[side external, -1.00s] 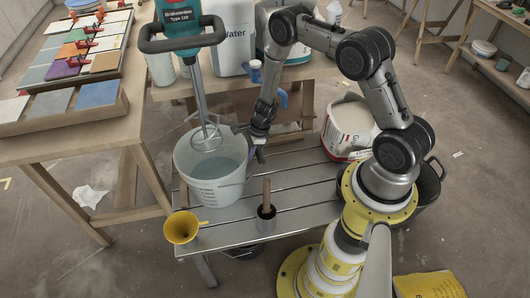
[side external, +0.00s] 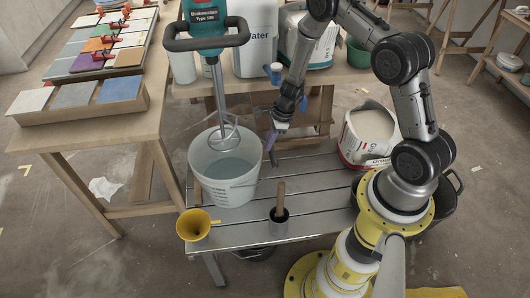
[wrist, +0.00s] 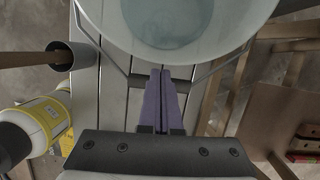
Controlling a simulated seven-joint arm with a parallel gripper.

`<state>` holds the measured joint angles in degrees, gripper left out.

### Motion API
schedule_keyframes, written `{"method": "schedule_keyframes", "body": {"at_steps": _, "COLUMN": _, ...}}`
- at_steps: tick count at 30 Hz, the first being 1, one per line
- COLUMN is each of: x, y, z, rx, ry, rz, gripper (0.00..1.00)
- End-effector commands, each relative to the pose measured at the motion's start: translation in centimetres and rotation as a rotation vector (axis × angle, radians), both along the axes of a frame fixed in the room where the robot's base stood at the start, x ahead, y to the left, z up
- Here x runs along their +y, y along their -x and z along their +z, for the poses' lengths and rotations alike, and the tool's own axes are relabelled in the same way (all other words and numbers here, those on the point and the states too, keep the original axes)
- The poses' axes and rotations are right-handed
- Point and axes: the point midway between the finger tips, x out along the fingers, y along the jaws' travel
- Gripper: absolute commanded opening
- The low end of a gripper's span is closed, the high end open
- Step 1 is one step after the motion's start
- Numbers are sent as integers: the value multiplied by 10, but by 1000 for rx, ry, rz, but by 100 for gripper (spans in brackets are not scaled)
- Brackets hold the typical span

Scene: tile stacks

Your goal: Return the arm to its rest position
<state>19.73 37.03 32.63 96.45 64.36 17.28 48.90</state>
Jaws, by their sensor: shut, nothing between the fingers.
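My gripper (side external: 272,158) hangs from the arm above the slatted metal bench, just right of the bucket. Its purple fingers are shut together with nothing between them. They also show in the wrist view (wrist: 160,98), pointing toward the bucket's rim and handle; I cannot tell whether they touch. The pale bucket (side external: 225,182) holds cloudy water and stands on the bench (side external: 310,205). It also shows at the top of the wrist view (wrist: 120,28). The arm is bent, with its elbow raised above the right side of the bench.
An open sack (side external: 368,137) stands at right. Tile samples (side external: 75,95) lie on the left table.

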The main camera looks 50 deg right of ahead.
Motion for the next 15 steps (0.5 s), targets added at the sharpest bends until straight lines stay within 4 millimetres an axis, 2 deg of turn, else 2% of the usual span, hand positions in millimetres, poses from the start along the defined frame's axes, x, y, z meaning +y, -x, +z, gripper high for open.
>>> {"method": "schedule_keyframes", "body": {"at_steps": 8, "x": -2, "y": 1, "z": 33, "rx": -21, "ry": 5, "rz": 41, "gripper": 0}}
{"method": "schedule_keyframes", "body": {"at_steps": 11, "x": 8, "y": -6, "z": 67, "rx": -76, "ry": 24, "rz": 159, "gripper": 0}}
{"method": "schedule_keyframes", "body": {"at_steps": 15, "x": 33, "y": -6, "z": 141, "rx": -193, "ry": 79, "rz": 445, "gripper": 0}}
